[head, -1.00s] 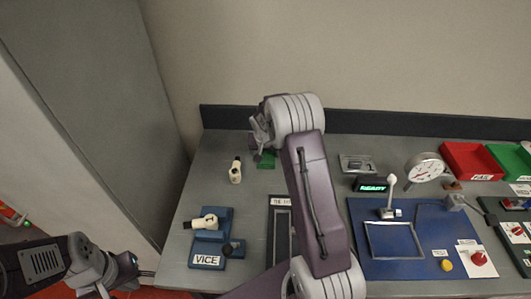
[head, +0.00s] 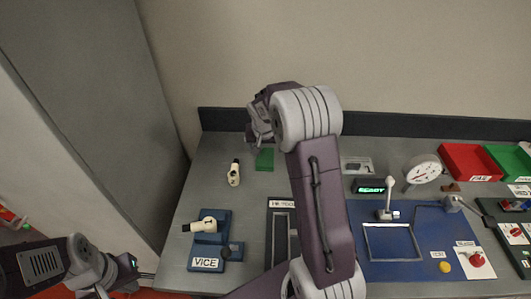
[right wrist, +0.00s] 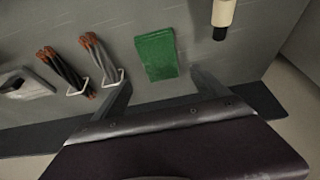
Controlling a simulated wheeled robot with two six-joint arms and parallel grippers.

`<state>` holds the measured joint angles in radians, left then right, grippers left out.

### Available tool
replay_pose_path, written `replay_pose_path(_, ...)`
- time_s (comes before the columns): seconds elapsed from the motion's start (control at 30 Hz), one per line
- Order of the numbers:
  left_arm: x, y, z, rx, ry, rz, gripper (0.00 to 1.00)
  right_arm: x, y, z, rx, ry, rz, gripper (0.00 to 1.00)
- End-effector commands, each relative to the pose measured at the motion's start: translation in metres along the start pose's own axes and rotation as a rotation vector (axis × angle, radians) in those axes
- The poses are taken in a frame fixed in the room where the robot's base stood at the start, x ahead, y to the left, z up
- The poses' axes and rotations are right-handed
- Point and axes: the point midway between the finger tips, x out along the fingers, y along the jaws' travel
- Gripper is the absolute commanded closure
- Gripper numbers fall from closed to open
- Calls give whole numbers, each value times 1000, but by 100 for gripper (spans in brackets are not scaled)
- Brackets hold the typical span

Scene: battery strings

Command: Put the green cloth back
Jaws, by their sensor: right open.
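The green cloth (head: 264,160) lies flat on the grey bench near its back left part. It also shows in the right wrist view (right wrist: 157,55), just beyond and between my right gripper's fingers. My right gripper (head: 257,137) is above and behind the cloth, and its fingers (right wrist: 163,90) are open and empty in the right wrist view. My left gripper (head: 103,291) is low at the left, off the bench; its fingertips are too unclear to tell open from shut.
A white and black bottle-like item (head: 234,174) stands near the cloth. The blue vice (head: 210,250) is at the front left. In the right wrist view, two bundles of brown-tipped strands (right wrist: 100,58) lie beside the cloth. A dark rail (head: 400,147) runs along the back.

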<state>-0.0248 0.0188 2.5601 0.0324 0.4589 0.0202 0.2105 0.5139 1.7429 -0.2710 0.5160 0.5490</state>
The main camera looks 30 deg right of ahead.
Motion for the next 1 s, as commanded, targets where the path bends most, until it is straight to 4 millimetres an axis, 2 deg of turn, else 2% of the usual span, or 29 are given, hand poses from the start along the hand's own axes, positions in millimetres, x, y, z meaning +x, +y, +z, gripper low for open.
replay_pose_path(0.1,0,0,0,0,0,0,100,-25,0,-1,0,4,-2,15)
replay_pose_path(0.2,-1,0,0,0,0,0,100,-36,0,-1,0,4,-1,15)
replay_pose_path(0.37,-1,0,0,0,0,0,100,-42,0,0,0,1,-1,15)
replay_pose_path(0.43,-1,0,0,0,0,0,100,-43,-2,7,-14,-9,-5,15)
replay_pose_path(0.47,-1,0,0,0,0,0,100,-45,-5,17,-34,-21,-12,15)
replay_pose_path(0.53,-1,0,0,0,0,0,100,-51,-12,59,-120,-75,-37,15)
replay_pose_path(0.57,-1,0,0,0,0,0,100,-54,-15,83,-167,-104,-53,15)
replay_pose_path(0.6,-1,0,0,0,0,0,100,-60,-17,115,-232,-141,-72,15)
replay_pose_path(0.7,-1,0,0,0,0,0,100,-72,-14,187,-372,-220,-115,15)
replay_pose_path(0.8,-1,0,0,0,0,0,100,-80,-4,237,-465,-274,-142,15)
replay_pose_path(0.9,-1,0,0,0,0,0,100,-83,1,258,-505,-296,-153,15)
replay_pose_path(1.0,-1,0,0,0,0,0,100,-83,2,260,-509,-300,-154,15)
